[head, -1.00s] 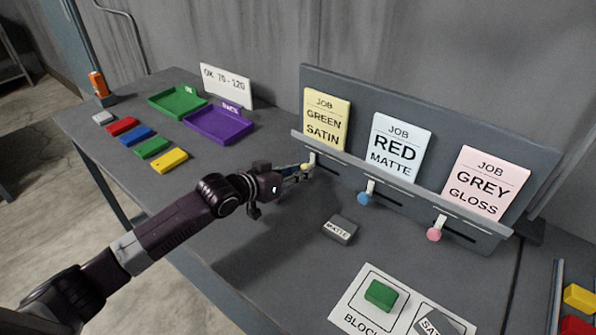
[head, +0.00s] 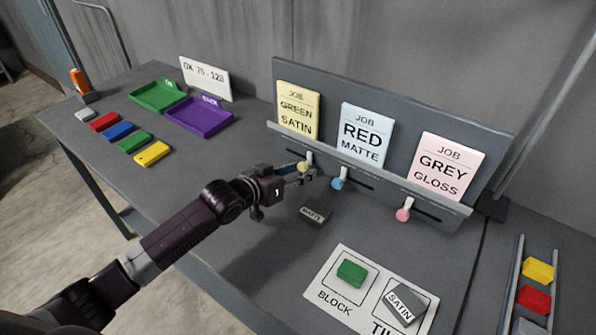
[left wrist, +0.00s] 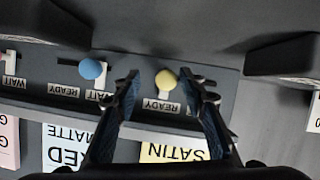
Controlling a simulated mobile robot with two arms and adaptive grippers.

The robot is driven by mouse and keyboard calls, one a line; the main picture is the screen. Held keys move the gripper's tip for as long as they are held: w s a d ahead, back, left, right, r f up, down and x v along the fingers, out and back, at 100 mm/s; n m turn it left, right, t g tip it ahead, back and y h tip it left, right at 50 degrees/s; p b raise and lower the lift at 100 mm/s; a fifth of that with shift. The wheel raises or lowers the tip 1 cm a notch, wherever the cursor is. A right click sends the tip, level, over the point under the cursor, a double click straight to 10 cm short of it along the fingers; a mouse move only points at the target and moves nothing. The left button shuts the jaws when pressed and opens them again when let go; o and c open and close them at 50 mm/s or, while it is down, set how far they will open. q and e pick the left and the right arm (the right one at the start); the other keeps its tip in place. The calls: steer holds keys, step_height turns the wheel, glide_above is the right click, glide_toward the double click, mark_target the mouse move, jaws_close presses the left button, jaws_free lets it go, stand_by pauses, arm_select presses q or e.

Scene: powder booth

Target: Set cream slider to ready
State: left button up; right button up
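The cream slider has a round pale-yellow knob (head: 303,167) on a white stem, under the GREEN SATIN card (head: 297,112). In the left wrist view its knob (left wrist: 166,79) stands by a READY label (left wrist: 160,105). My left gripper (head: 301,176) is at the slider with its fingers apart, one on each side of the knob. In the left wrist view the right-hand finger is close to the knob; I cannot tell if they touch. A gap shows on the other side. My right gripper is out of view.
The blue slider knob (head: 338,183) and pink slider knob (head: 403,215) sit farther right on the board (head: 430,120). A white sheet (head: 333,300) holds a green block and a SATIN tile.

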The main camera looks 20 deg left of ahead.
arm_select(q)
steer(key=shift+a, duration=0.25)
steer(key=v, duration=1.2)
steer(key=shift+d, duration=0.2)
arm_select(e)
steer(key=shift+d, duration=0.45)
arm_select(q)
steer(key=shift+r, duration=0.15)
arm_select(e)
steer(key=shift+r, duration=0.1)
